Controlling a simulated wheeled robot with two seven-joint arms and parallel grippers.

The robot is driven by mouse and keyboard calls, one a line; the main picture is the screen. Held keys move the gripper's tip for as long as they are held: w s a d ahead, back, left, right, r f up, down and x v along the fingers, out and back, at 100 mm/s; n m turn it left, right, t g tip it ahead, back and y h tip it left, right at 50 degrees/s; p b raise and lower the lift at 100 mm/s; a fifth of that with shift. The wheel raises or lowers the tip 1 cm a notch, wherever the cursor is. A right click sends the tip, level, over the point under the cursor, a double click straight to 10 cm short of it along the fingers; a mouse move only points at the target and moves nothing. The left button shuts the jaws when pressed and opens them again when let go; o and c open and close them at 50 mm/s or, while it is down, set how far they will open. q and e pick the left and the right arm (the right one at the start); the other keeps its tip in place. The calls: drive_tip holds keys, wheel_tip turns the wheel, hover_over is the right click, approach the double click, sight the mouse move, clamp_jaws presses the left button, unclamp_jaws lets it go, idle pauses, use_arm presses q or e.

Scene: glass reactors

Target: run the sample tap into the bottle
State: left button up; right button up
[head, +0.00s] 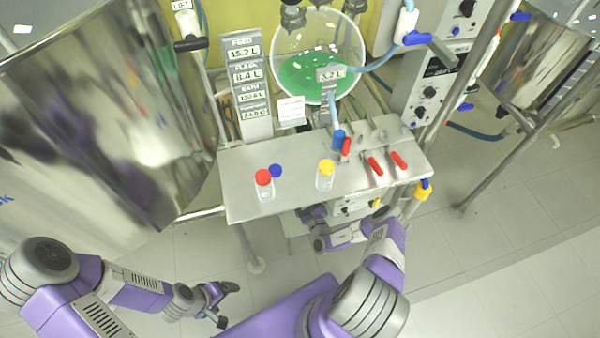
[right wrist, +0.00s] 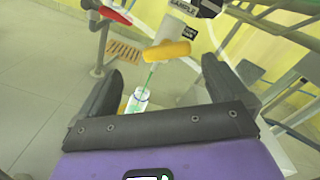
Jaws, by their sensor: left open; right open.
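In the right wrist view, the sample tap with its yellow handle (right wrist: 166,51) is ahead of my right gripper (right wrist: 160,78). A thin green stream runs from its spout down into an open clear bottle (right wrist: 137,101). Green shows in the bottle; the level is hard to tell. My right gripper is open, its fingers spread to either side of the view, closed on nothing. In the head view it is below the bench's front edge, partly hidden. A blue cap (head: 276,170) is on the bench. My left gripper (head: 226,304) is open and empty, low over the floor.
A red-capped bottle (head: 264,184) and a yellow-capped bottle (head: 325,176) stand on the steel bench (head: 243,205). Red-handled valves (head: 375,166) are at its right. The glass reactor (head: 315,75) behind holds green liquid. A large steel vessel (head: 110,110) fills the left.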

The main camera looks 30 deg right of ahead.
drive_tip(key=w+d+h+b, duration=0.1)
drive_tip(key=w+d+b, duration=0.1)
drive_tip(key=w, duration=0.5)
drive_tip(key=shift+d, duration=0.3)
drive_tip(key=shift+c, duration=0.2)
drive_tip(key=c, duration=0.9)
